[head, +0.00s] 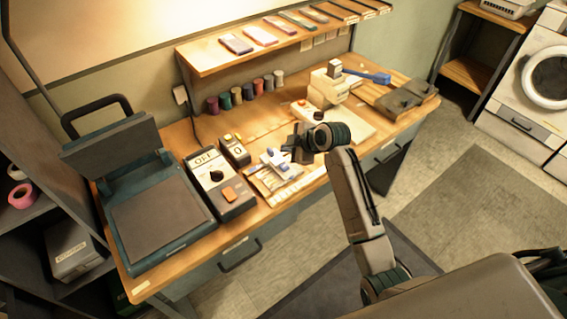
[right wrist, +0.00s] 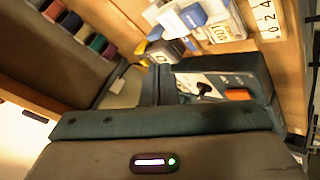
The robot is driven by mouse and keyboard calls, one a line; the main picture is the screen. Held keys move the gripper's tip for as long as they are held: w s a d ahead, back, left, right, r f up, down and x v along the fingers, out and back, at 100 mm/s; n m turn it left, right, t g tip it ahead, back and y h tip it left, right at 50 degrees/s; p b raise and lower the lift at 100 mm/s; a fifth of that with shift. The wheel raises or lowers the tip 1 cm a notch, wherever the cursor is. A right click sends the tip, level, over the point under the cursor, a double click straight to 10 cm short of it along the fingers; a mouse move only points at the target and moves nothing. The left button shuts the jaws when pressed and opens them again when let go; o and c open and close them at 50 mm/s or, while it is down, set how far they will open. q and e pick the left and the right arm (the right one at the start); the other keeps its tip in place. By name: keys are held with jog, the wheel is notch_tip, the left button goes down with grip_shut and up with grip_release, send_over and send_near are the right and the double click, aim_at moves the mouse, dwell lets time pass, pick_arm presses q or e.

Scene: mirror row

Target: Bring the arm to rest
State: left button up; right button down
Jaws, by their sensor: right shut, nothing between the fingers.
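My right arm comes in from the lower right in the head view and bends at a raised elbow. Its dark gripper (head: 291,149) is shut and empty, above the bench (head: 268,138) near the small white-and-blue device. The wrist's banded joint hides part of the bench behind it. My left gripper is not in view.
A heat press (head: 160,215) stands open at the bench's left end, beside a control box (head: 217,180) marked OFF. The box also shows in the right wrist view (right wrist: 215,86). Floor (head: 450,200) is clear at right.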

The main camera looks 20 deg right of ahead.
jog(key=s+d+f+m+g+h, duration=0.15)
jog(key=s+m, duration=0.35)
jog(key=s, duration=0.8)
jog(key=s+d+f+m+g+h, duration=0.1)
jog(key=s+d+f+m+h, duration=0.3)
jog(key=s, duration=0.9)
jog(key=s+d+r+m+g, duration=0.15)
jog(key=s+m, duration=0.35)
jog(key=s, duration=0.8)
jog(key=d+f+g+b, duration=0.2)
jog(key=d+f, duration=0.1)
jog(key=f, duration=3.2)
jog(key=s+d+f+m+b, duration=0.1)
jog(key=s+f+b, duration=0.1)
jog(key=s+f, duration=1.6)
jog(key=shift+s+f+g, duration=0.25)
jog(key=shift+f+g, duration=0.05)
jog(key=shift+f, duration=0.55)
